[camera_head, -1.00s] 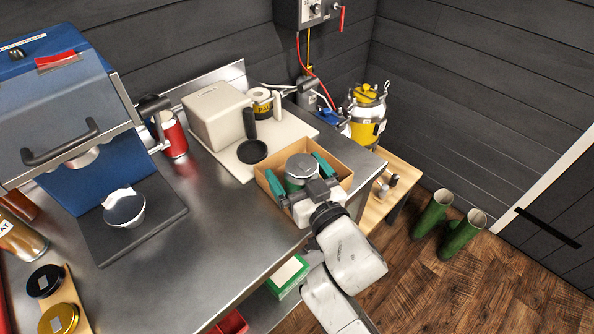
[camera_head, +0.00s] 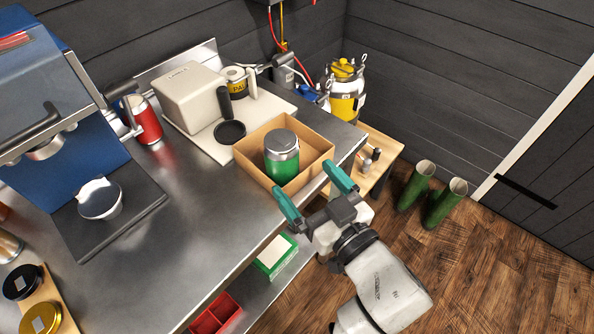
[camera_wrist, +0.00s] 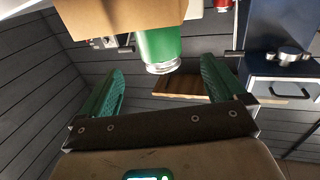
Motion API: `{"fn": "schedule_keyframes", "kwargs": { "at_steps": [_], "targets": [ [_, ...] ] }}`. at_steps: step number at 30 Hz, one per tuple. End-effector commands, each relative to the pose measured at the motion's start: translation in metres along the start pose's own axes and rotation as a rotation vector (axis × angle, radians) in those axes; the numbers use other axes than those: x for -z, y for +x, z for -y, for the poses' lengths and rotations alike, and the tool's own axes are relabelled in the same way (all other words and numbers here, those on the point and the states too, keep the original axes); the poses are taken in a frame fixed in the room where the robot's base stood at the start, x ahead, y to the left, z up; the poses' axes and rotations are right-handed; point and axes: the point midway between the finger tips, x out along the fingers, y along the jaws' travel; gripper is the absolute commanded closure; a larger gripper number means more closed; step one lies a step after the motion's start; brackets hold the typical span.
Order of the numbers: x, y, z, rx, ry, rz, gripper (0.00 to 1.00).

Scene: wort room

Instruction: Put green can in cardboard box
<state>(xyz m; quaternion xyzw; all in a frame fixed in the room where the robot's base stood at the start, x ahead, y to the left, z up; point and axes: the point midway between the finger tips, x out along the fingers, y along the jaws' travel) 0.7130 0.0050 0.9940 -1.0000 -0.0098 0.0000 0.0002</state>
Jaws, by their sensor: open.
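The green can (camera_head: 281,158), with a grey metal lid, stands upright inside the open cardboard box (camera_head: 253,171) on the metal counter. My gripper (camera_head: 315,184) is open and empty, with its teal fingers apart, just outside the box's near right side. The can is clear of the fingers. In the wrist view the green can (camera_wrist: 160,48) appears beyond the gap between the open fingers (camera_wrist: 157,85), with the cardboard box (camera_wrist: 120,18) around or beside it at the top.
A cream case (camera_head: 178,96) and a black round pan (camera_head: 229,132) lie behind the box on a white board. A blue machine (camera_head: 80,150) stands at the left. A wooden stand with a yellow-topped metal canister (camera_head: 344,100) is at the right. Green boots (camera_head: 440,204) stand on the floor.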

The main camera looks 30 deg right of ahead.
Motion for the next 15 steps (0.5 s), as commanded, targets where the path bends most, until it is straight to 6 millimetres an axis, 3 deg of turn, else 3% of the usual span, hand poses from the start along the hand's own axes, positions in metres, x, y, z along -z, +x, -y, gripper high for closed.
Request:
{"fn": "schedule_keyframes", "kwargs": {
  "at_steps": [11, 15],
  "targets": [
    [-0.001, -0.008, -0.001, -0.004, 0.0, 0.005, 0.03],
    [-0.022, -0.008, -0.018, -0.057, -0.001, 0.1, 0.03]
  ]
}}
